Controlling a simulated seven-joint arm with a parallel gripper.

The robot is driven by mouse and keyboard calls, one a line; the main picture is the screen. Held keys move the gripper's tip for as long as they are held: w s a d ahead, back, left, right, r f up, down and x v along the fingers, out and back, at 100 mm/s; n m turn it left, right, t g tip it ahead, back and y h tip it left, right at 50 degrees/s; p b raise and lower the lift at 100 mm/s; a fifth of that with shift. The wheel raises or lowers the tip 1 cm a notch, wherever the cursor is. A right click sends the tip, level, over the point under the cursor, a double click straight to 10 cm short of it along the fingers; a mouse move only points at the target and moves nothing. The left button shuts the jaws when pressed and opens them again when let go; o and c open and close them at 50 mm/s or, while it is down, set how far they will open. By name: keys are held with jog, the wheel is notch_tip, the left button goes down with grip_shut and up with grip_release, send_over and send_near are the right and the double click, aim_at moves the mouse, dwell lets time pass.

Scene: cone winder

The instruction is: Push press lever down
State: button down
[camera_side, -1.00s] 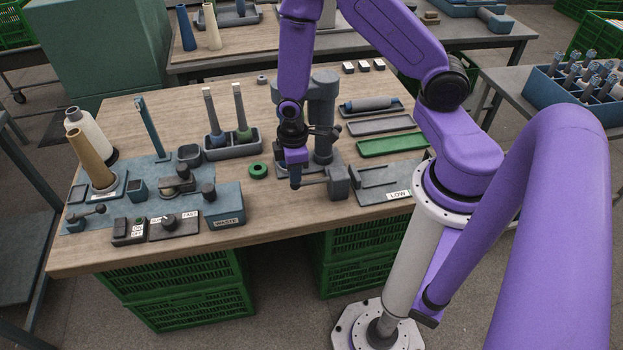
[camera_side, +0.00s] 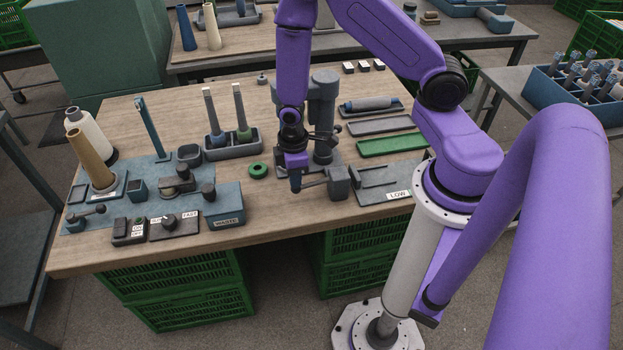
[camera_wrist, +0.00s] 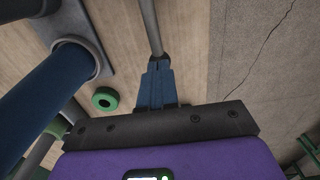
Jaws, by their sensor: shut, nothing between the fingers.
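The press (camera_side: 322,115) stands at the right of the middle of the wooden table, a grey column with a round head. Its lever (camera_side: 316,182) is a dark rod reaching left from a grey block at the table's front. My gripper (camera_side: 295,188) points down at the lever's left end and appears to touch it. In the wrist view the shut blue fingers (camera_wrist: 157,82) hold nothing, and the grey lever rod (camera_wrist: 150,28) runs from the top edge to the fingertips. The exact contact is hidden by the fingers.
A green ring (camera_side: 258,170) lies left of the press. A box marked WASTE (camera_side: 226,206) and a switch panel (camera_side: 174,226) stand further left. A plate marked LOW (camera_side: 372,196) and a green tray (camera_side: 392,144) are right of the press.

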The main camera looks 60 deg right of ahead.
jog(key=shift+f, duration=0.4)
jog(key=shift+r, duration=0.1)
dwell(0.5)
notch_tip(320, 180, up, 9)
dwell(1.3)
jog(key=s+a+r+n, duration=0.1)
jog(key=s+r, duration=0.7)
jog(key=s, duration=0.1)
jog(key=s+a+r+n, duration=0.2)
jog(key=s+r, duration=0.6)
jog(key=s, duration=0.1)
jog(key=shift+s+a+n, duration=0.3)
jog(key=c, duration=1.8)
grip_release()
